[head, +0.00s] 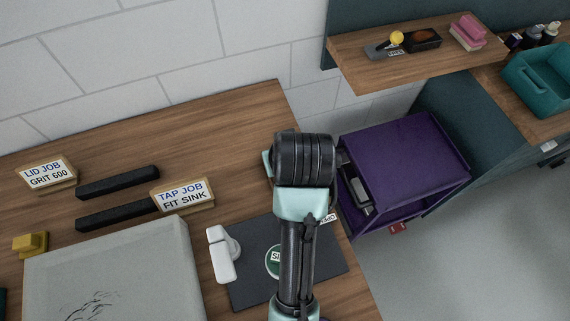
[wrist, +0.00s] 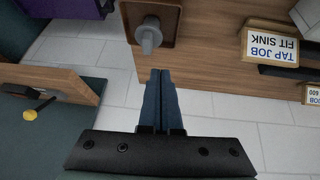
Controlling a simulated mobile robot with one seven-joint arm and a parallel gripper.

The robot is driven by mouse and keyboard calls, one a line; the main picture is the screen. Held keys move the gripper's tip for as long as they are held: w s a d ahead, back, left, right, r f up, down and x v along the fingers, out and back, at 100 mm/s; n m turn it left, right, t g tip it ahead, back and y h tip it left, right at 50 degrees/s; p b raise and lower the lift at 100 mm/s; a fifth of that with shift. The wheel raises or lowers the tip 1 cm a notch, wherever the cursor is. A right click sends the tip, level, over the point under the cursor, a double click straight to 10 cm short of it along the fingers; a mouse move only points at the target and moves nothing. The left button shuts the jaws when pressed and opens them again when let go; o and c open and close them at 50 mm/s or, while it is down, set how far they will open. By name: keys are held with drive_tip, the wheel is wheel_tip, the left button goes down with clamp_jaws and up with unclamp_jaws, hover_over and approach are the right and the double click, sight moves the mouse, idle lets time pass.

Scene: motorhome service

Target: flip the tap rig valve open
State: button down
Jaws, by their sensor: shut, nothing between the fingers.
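A dark plate (head: 247,290) lies on the bench, with a green round label (head: 273,262) reading "S…" and a white tag (head: 329,218) that seems to read "OPEN" upside down. My arm covers much of the plate, so I cannot make out a valve lever there. In the wrist view, a grey knob-like fitting (wrist: 149,37) stands on a brown square base (wrist: 168,12) near the bench edge. I cannot tell whether it is the valve. My gripper (wrist: 166,72) is shut and empty, its fingertips just below that base in the picture, apart from the fitting. In the head view the fingers are hidden.
A white fitting (head: 222,256) lies left of the plate. Signs reading "TAP JOB FIT SINK" (head: 183,195) and "LID JOB GRIT 600" (head: 47,173), black bars (head: 118,182) and a pale slab (head: 120,265) occupy the left. A purple cart (head: 405,150) and a shelf (head: 385,65) are at right.

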drive_tip(key=s+f+g, duration=0.1)
drive_tip(key=s+f, duration=0.1)
drive_tip(key=s+f+g, duration=0.1)
drive_tip(key=s, duration=0.1)
drive_tip(key=shift+s+a+f+g, duration=0.1)
drive_tip(key=shift+s+f+g, duration=0.1)
drive_tip(key=shift+f+g, duration=0.15)
drive_tip(key=p+x, duration=0.1)
drive_tip(key=x, duration=0.9)
drive_tip(key=shift+w+a, duration=0.1)
drive_tip(key=s+p, duration=0.1)
drive_tip(key=s+d+p, duration=0.1)
drive_tip(key=s, duration=0.1)
drive_tip(key=shift+r, duration=0.2)
drive_tip(key=shift+s+d+f, duration=0.1)
drive_tip(key=shift+s+d, duration=0.05)
drive_tip(key=shift+s, duration=0.25)
